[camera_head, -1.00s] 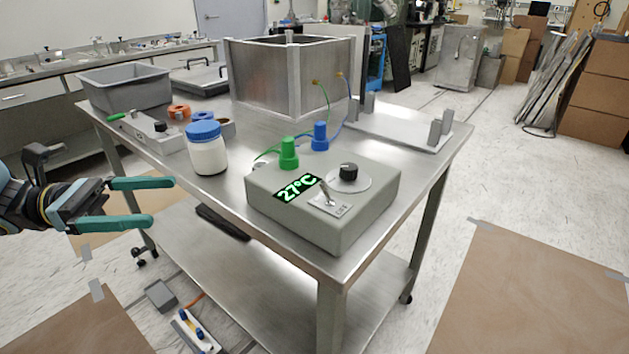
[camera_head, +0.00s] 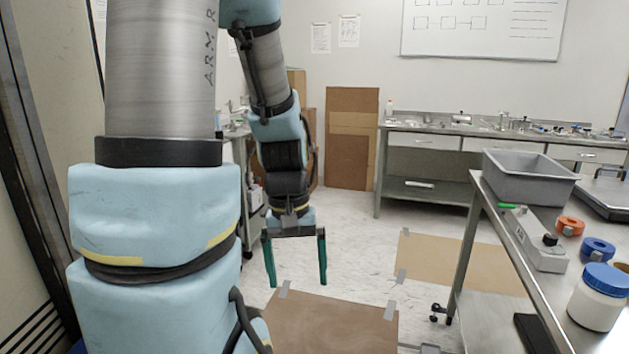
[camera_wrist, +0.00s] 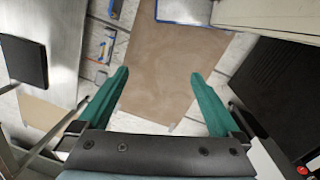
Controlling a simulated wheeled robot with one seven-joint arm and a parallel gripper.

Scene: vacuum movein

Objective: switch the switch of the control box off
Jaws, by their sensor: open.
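My gripper (camera_head: 296,262) hangs pointing down in the head view, over the floor to the left of the steel table (camera_head: 546,300). Its two teal fingers are wide apart with nothing between them. The wrist view also shows my gripper (camera_wrist: 160,88) open above a brown floor sheet. I cannot make out the switch in the wrist view either.
On the table are a grey bin (camera_head: 530,178), a small grey device (camera_head: 540,245), a blue-lidded white jar (camera_head: 600,298), and orange and blue rings. Brown sheets (camera_head: 330,325) lie on the floor. A lab counter (camera_head: 430,165) stands behind.

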